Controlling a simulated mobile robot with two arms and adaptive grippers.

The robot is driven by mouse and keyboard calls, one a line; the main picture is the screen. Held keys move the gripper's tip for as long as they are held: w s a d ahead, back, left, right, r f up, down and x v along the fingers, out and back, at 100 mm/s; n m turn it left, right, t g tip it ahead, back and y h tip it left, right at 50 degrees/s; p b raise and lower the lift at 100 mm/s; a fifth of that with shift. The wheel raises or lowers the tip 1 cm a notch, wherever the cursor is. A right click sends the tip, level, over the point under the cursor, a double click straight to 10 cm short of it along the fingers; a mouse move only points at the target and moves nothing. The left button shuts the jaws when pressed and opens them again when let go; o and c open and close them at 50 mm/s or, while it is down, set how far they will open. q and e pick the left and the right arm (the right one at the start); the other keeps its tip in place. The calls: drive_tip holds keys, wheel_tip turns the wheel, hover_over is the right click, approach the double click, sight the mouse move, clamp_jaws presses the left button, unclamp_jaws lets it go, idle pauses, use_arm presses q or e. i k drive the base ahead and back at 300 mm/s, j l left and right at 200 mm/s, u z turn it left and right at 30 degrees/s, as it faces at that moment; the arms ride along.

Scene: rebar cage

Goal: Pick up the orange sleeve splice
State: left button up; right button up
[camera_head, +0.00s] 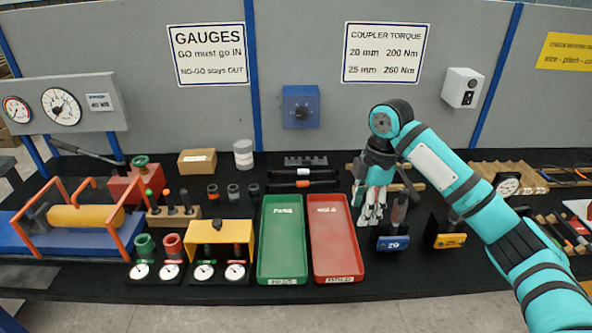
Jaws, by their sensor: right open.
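I cannot single out the orange sleeve splice with certainty. Two dark bars lie one behind the other behind the trays; the nearer bar (303,185) has a small orange-red band at its middle, and the farther bar (303,173) has a pale one. Several short dark cylinders stand left of them, one with an orange-red top (212,191). My right gripper (371,217) points down, open and empty, just right of the red tray and behind the blue "20" stand. It is apart from the bars. My left gripper is out of view.
A green tray (282,275) and a red tray (336,269) lie empty side by side. The blue "20" stand (393,242) and yellow stand (449,240) are close to my right gripper. Gauges and a yellow bracket (220,232) crowd the left.

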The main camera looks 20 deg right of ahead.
sight(337, 180)
drive_tip(key=i, duration=1.15)
